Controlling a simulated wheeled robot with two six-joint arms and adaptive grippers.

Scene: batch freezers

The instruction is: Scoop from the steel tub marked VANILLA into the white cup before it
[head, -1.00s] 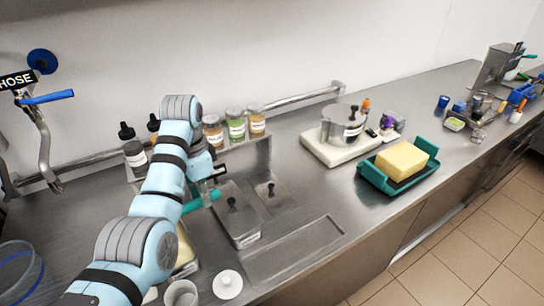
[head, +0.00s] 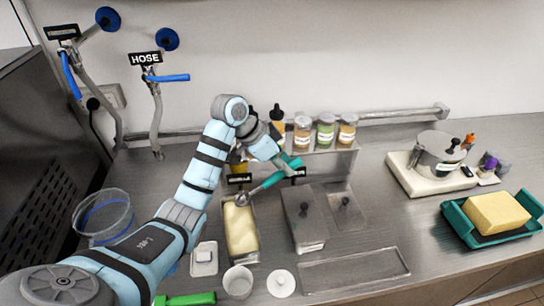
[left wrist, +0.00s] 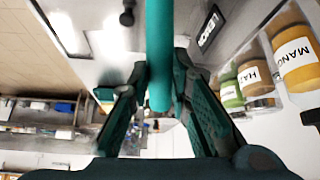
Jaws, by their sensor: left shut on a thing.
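My left gripper (head: 284,161) is shut on the teal handle of a scoop (head: 268,182); the handle also runs between the teal fingers in the left wrist view (left wrist: 160,50). The scoop's metal head is at the far end of the open steel tub (head: 257,246), which holds pale yellow ice cream (head: 240,228). I cannot tell whether the head touches the ice cream. A small dark sign (head: 239,178) stands behind this tub, its lettering too small to read surely. The white cup (head: 238,284) stands upright just in front of the tub. My right gripper is not in view.
Lidded steel tubs (head: 304,228) stand right of the open one. A round white lid (head: 281,284) lies beside the cup, a squarish white piece (head: 204,258) left of the tub. Labelled jars (head: 325,132) line the back shelf. A clear round container (head: 103,217) is at left.

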